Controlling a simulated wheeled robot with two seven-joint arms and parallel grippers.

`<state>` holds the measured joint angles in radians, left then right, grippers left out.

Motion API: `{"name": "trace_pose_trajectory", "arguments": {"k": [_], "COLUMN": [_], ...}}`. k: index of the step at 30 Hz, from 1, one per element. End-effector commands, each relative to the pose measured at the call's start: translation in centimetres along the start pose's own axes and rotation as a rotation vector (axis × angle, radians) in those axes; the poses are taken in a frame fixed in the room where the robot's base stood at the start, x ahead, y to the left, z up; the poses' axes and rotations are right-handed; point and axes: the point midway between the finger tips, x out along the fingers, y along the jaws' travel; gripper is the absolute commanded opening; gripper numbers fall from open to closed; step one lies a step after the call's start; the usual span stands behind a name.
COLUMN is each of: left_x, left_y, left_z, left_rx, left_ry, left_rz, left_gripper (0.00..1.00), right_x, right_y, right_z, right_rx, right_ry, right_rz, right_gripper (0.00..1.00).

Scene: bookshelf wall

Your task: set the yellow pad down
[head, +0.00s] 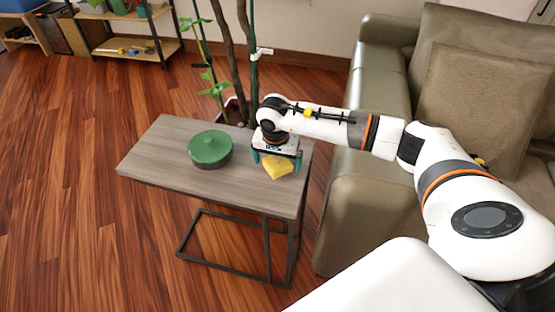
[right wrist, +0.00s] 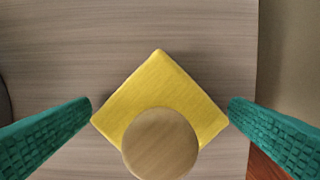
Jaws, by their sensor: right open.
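The yellow pad (head: 278,171) appears to lie on the wooden side table (head: 165,150), near its right end. In the right wrist view the pad (right wrist: 158,85) is a square turned cornerwise, with a round wooden knob (right wrist: 160,145) on top. My right gripper (head: 276,158) is directly above the pad, pointing down. It is open: its green fingers stand wide apart on either side of the pad, near its left and right corners. Whether the fingertips touch the corners is hard to tell. My left gripper is not in view.
A green lidded pot (head: 210,148) stands on the table left of my gripper. A potted plant (head: 235,105) rises behind the table. A sofa (head: 385,75) is close on the right. The table's left end and front strip are clear.

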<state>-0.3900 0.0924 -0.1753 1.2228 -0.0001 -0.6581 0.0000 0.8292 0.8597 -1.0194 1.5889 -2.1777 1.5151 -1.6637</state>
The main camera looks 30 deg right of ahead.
Motion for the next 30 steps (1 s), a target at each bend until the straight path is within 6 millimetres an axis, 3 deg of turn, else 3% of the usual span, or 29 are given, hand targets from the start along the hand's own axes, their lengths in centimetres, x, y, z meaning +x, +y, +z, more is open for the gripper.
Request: {"name": "trace_pose_trajectory", "arguments": {"k": [5, 15, 21, 30], "left_x": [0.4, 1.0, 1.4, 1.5], "left_y": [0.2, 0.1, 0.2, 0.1], "left_z": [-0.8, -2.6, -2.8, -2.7], "left_rx": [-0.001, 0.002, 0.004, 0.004], "left_ry": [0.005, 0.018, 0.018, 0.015], "left_rz": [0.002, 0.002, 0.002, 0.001], "left_gripper": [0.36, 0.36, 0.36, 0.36], "right_x": [-0.7, -8.0, -11.1, -12.3], "right_y": [0.0, 0.0, 0.1, 0.0], "right_z": [0.1, 0.1, 0.1, 0.1], "right_rx": [0.0, -0.001, 0.0, 0.0], "right_ry": [-0.001, -0.003, -0.002, 0.0], "right_rz": [0.002, 0.003, 0.002, 0.0], "right_gripper": [1.0, 1.0, 1.0, 1.0]}}
